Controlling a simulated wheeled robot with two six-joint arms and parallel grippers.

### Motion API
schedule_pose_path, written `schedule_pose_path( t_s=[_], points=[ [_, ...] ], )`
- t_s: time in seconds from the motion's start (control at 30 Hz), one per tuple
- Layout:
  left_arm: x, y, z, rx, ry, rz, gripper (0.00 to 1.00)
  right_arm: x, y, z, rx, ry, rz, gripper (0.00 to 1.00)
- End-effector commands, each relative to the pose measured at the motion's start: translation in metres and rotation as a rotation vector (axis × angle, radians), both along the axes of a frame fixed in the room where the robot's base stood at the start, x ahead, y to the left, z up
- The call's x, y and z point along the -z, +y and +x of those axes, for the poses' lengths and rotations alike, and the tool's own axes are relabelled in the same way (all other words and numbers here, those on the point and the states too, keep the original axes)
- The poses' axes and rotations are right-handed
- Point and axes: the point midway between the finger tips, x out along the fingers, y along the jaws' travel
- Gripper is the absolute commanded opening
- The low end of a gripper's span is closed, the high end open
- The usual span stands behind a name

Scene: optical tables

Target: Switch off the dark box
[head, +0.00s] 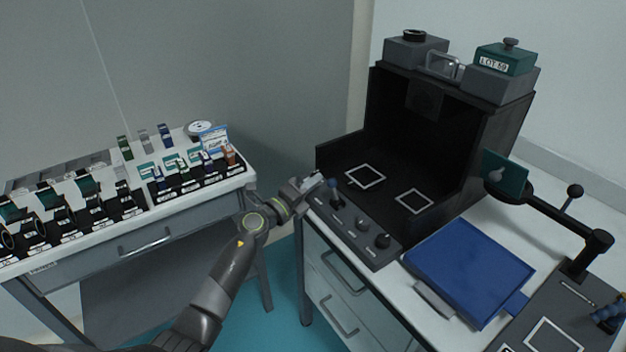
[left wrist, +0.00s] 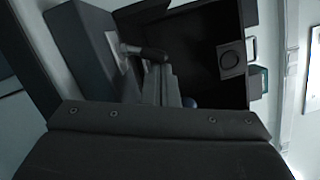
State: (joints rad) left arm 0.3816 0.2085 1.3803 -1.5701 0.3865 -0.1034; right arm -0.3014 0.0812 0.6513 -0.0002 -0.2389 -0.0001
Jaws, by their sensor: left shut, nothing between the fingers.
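The dark box (head: 449,140) is a black open-fronted enclosure on the white bench, with two white square outlines on its floor. A grey control strip (head: 371,258) runs along its front, with a lever with a bluish ball top (head: 333,185) at its left end and dark knobs (head: 382,241) further right. My left gripper (head: 316,180) is shut and empty, just left of the lever's top; I cannot tell whether they touch. In the left wrist view, the fingers (left wrist: 161,84) point at the box's dark interior (left wrist: 205,58), and a bluish ball (left wrist: 188,102) shows beside them. My right gripper is not in view.
A jointed arm with a green plate (head: 504,174) stands at the right. Grey and green blocks (head: 503,60) sit on top of the box. A left table (head: 160,226) holds several small optics. A floor gap separates the tables.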

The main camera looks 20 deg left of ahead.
Motion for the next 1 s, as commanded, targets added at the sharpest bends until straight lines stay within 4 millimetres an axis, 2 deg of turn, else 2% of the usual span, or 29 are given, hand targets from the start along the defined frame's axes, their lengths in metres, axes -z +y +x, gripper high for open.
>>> schedule_pose_path(
  t_s=[0.27, 0.8, 0.93, 1.0],
  points=[
    [-0.011, 0.003, 0.002, -0.002, 0.072, -0.089, 0.00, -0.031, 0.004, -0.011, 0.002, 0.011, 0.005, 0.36],
    [-0.026, 0.015, 0.012, -0.002, 0.346, -0.441, 0.00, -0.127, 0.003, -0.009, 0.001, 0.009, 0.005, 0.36],
    [-0.025, 0.019, 0.015, -0.003, 0.413, -0.529, 0.00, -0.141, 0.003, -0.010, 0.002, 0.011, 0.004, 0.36],
    [-0.018, 0.018, 0.014, -0.001, 0.406, -0.522, 0.00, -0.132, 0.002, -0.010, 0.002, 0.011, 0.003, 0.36]
  ],
)
